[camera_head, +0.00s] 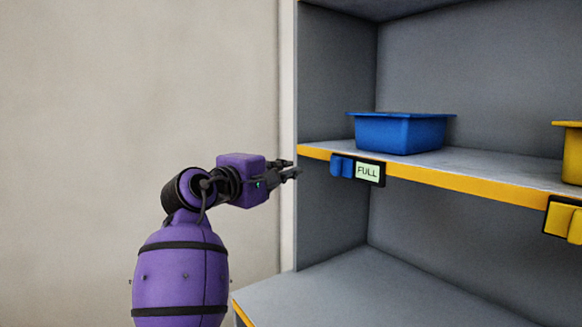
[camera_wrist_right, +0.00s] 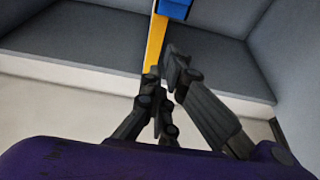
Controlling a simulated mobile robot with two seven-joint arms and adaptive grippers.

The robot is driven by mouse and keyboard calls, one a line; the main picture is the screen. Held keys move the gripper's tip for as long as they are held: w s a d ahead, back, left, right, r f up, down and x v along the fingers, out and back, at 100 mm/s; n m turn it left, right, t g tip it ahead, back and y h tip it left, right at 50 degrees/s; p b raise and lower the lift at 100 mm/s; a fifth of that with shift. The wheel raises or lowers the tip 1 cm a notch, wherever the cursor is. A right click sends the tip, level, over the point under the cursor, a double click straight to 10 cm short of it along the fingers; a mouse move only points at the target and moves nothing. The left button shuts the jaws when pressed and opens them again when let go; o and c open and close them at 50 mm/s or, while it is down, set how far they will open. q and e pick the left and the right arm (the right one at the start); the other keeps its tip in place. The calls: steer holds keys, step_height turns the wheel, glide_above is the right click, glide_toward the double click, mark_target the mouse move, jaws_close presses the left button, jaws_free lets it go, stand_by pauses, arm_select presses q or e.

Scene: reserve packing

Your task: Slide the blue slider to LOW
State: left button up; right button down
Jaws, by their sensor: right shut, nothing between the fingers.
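The blue slider (camera_head: 341,166) is a small block at the left end of a dark plate on the upper shelf's yellow front edge. The white label FULL (camera_head: 367,171) shows to its right; no LOW label is visible. My right gripper (camera_head: 291,169) is shut and empty, to the left of the slider with a gap between them in the head view. In the right wrist view its fingers (camera_wrist_right: 164,74) point toward the yellow edge. A blue thing shows at the top there; I cannot tell whether it is the slider or the bin. My left gripper is not in view.
A blue bin (camera_head: 400,133) stands on the upper shelf (camera_head: 480,164) above the slider. A yellow bin (camera_head: 572,152) and a yellow slider (camera_head: 562,222) are at the right edge. A grey lower shelf (camera_head: 330,295) lies below.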

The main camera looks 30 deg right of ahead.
mark_target(338, 167)
steer(key=d+p, duration=0.1)
steer(key=d, duration=0.6)
steer(key=shift+s+d+p, duration=0.35)
steer(key=shift+s+p, duration=0.05)
